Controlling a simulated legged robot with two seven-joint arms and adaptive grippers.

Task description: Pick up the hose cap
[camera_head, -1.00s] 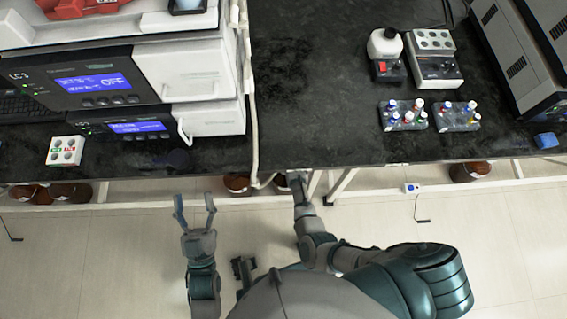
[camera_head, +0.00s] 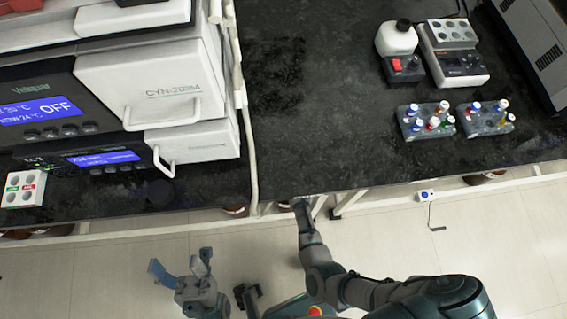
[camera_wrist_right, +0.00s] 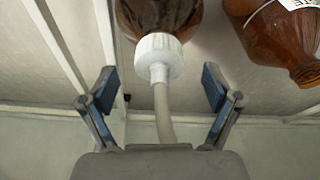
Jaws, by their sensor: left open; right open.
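The hose cap (camera_wrist_right: 158,57) is white and ribbed, and sits on the neck of an amber bottle (camera_wrist_right: 160,14) in the right wrist view. A pale hose (camera_wrist_right: 162,105) runs from the cap down toward my wrist. My right gripper (camera_wrist_right: 160,86) is open, its two blue-padded fingers on either side of the hose and cap, apart from both. In the head view the right arm reaches to the bench's front edge, and its fingers are hidden there. My left gripper (camera_head: 180,264) is open and empty over the floor.
A second amber bottle (camera_wrist_right: 282,40) stands to the right of the right gripper. The black bench (camera_head: 310,130) overhangs this area.

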